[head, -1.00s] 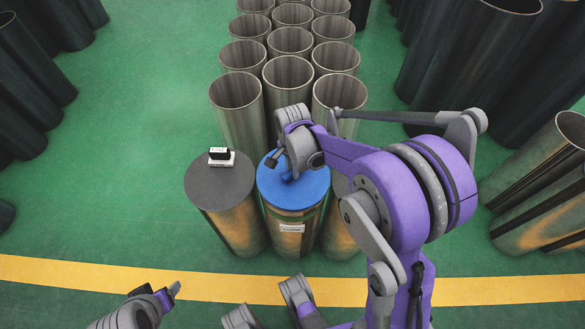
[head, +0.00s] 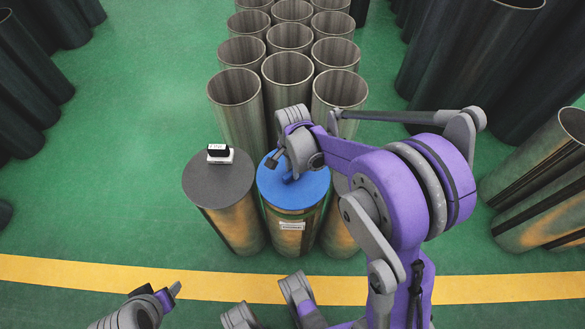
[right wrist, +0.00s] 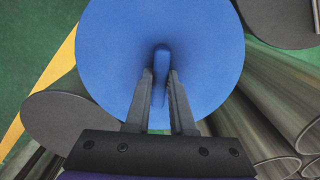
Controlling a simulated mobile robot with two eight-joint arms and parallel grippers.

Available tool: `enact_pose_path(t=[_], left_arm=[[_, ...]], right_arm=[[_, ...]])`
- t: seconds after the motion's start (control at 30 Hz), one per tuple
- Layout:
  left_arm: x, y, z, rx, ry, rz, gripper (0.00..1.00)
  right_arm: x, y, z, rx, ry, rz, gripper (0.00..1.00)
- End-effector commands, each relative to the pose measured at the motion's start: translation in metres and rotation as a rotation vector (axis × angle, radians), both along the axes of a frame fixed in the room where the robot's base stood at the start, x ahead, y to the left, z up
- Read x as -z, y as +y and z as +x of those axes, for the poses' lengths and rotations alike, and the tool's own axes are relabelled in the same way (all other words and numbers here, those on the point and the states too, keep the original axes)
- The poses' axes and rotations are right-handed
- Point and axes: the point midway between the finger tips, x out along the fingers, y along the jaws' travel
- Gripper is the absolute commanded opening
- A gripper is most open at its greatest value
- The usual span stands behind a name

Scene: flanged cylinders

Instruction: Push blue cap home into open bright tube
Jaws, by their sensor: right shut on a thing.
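The blue cap (head: 308,190) is a round disc with an upright grip fin. It sits level over the top of the bright tube (head: 287,243), which has a small white label on its front. The cap hides the tube's mouth, and I cannot tell whether a gap is left under its rim. My right gripper (head: 284,166) is above the cap. In the right wrist view, its fingers (right wrist: 159,85) are shut on the fin of the blue cap (right wrist: 115,60). My left gripper (head: 172,292) shows only partly at the bottom left, away from the tubes, and its jaw opening is unclear.
A grey-capped tube (head: 217,187) with a small black and white block (head: 220,154) on its lid stands directly left. Several open grey tubes (head: 235,110) stand in rows behind. Dark tubes (head: 470,70) stand at right. Green floor (head: 130,120) at left is clear.

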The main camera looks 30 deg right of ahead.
Motion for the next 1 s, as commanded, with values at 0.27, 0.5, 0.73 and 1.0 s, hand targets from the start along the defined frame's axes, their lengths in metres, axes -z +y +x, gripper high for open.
enact_pose_path(t=[0.27, 0.5, 0.73, 1.0], left_arm=[[0.0029, 0.0, 0.0001, 0.0, 0.001, 0.0, 0.63], [0.0027, 0.0, 0.0002, 0.0, 0.001, 0.0, 0.63], [0.0028, 0.0, 0.0001, 0.0, 0.001, 0.0, 0.63], [0.0007, 0.0, 0.0001, 0.0, 0.0, 0.0, 0.63]], right_arm=[[0.0034, -0.0001, 0.0001, 0.0, 0.0, 0.0, 0.0], [0.0033, 0.0, 0.0, 0.0, 0.0, 0.0, 0.36], [0.0033, 0.0, 0.0, 0.0, 0.0, 0.0, 0.57], [0.0009, 0.0, 0.0, 0.0, 0.0, 0.0, 0.57]])
